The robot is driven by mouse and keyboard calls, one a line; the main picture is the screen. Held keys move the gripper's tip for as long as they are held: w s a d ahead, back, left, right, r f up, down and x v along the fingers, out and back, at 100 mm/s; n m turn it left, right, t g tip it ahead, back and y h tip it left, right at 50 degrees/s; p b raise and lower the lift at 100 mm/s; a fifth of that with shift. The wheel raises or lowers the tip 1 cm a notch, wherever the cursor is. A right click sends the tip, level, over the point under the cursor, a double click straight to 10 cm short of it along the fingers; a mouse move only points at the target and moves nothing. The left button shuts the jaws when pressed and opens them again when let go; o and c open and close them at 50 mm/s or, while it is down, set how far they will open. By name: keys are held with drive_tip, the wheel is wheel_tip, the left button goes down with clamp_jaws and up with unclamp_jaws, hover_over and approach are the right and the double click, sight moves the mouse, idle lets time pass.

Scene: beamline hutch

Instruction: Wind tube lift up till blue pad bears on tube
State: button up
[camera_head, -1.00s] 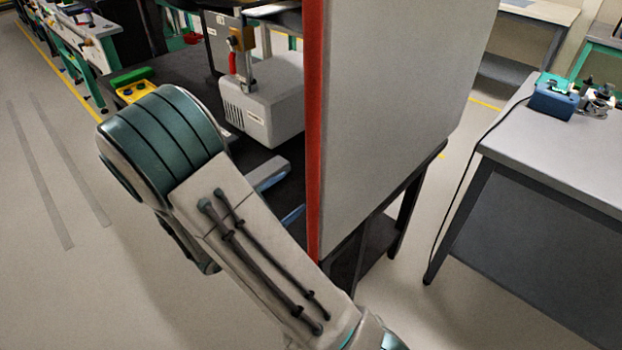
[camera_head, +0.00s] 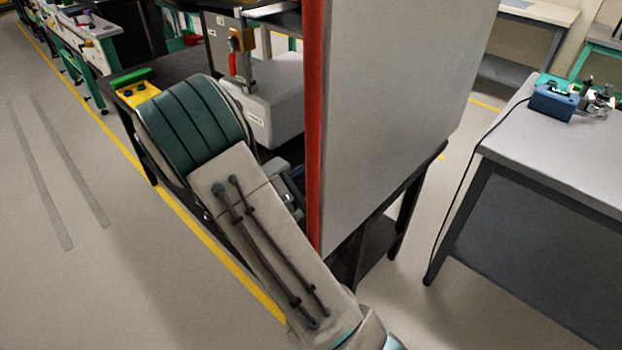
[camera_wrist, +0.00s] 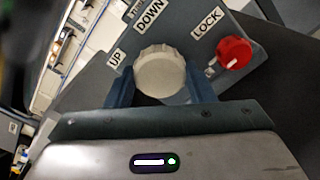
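In the wrist view a pale round knob (camera_wrist: 160,72) sits on a blue-grey panel (camera_wrist: 182,30). Labels UP (camera_wrist: 117,57) and DOWN (camera_wrist: 150,15) stand beside it; a further label is cut off at the top edge. My gripper (camera_wrist: 160,88) has one blue finger on each side of the knob, seemingly against its edges. The panel is tilted in this view. A red knob (camera_wrist: 234,52) with a white mark sits to the right under the label LOCK (camera_wrist: 207,25). In the head view my arm hides the gripper and the knob. I cannot make out the blue pad against the tube.
In the head view a large grey panel with a red edge (camera_head: 314,130) stands right of my arm. A pale box (camera_head: 275,100) and a red-handled part (camera_head: 236,60) are behind it. A yellow box (camera_head: 137,93) is at left. A grey table (camera_head: 560,155) stands right; left floor is clear.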

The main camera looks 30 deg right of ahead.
drive_tip(key=shift+r+n+p, duration=0.3)
drive_tip(key=shift+n+p, duration=0.7)
drive_tip(key=shift+p, duration=0.05)
drive_tip(key=shift+f+n+p, duration=0.2)
drive_tip(key=shift+n+p, duration=0.6)
drive_tip(key=shift+n, duration=0.4)
drive_tip(key=o, duration=1)
drive_tip(key=shift+c, duration=0.2)
drive_tip(key=shift+a+f, duration=0.1)
drive_tip(key=shift+a, duration=0.05)
drive_tip(key=v, duration=1.3)
drive_tip(key=shift+a, duration=0.3)
